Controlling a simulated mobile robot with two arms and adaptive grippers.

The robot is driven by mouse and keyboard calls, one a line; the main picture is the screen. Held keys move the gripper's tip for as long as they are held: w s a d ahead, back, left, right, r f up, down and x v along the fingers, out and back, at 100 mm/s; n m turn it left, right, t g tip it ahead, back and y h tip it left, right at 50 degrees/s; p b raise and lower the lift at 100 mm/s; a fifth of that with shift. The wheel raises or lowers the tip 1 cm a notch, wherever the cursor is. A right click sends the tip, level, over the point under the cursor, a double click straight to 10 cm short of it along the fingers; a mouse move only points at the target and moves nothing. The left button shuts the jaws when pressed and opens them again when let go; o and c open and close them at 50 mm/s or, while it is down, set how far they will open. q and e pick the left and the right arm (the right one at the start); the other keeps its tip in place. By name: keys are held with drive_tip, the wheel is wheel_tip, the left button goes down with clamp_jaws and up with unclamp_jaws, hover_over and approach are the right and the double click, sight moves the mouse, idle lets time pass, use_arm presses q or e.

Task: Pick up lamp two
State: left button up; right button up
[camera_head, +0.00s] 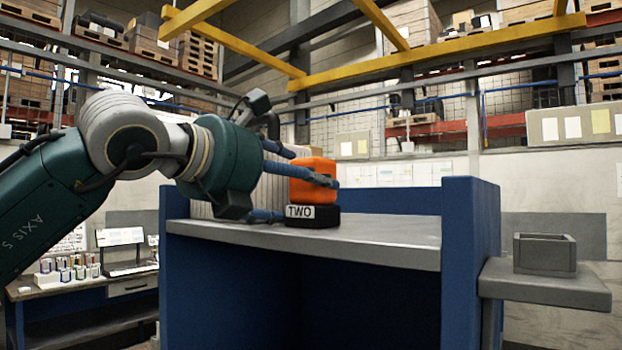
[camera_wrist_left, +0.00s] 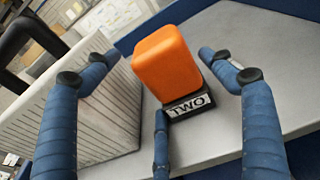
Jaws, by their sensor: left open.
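Lamp two is an orange block-shaped lamp (camera_head: 313,190) on a black base with a white "TWO" label (camera_head: 300,212). It stands upright on the grey top of a blue bench (camera_head: 390,230). My left gripper (camera_head: 305,185) reaches in from the left, with blue fingers beside the lamp. In the left wrist view the orange lamp (camera_wrist_left: 167,62) is between the spread fingers of the gripper (camera_wrist_left: 165,80), and the fingers look apart from its body. One lower finger is close to the base; I cannot tell whether it touches. My right gripper is not in view.
A white ribbed box (camera_wrist_left: 100,115) stands on the bench just left of the lamp. The bench has a raised blue right wall (camera_head: 470,220). A grey open tray (camera_head: 544,253) sits on a side shelf (camera_head: 545,287) at the right. The bench top right of the lamp is clear.

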use_arm(q)
drive_tip(key=x, duration=0.2)
drive_tip(key=shift+w+d, duration=0.15)
drive_tip(key=shift+w, duration=0.05)
drive_tip(key=shift+s, duration=0.1)
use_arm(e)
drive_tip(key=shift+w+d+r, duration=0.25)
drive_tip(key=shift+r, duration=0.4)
use_arm(q)
drive_tip(key=c, duration=1.1)
drive_tip(key=shift+r, duration=0.6)
wheel_tip(320, 180, up, 8)
drive_tip(key=shift+f, duration=0.1)
wheel_tip(320, 180, up, 10)
drive_tip(key=p, duration=0.3)
drive_tip(key=shift+c, duration=0.3)
drive_tip(key=shift+r, duration=0.55)
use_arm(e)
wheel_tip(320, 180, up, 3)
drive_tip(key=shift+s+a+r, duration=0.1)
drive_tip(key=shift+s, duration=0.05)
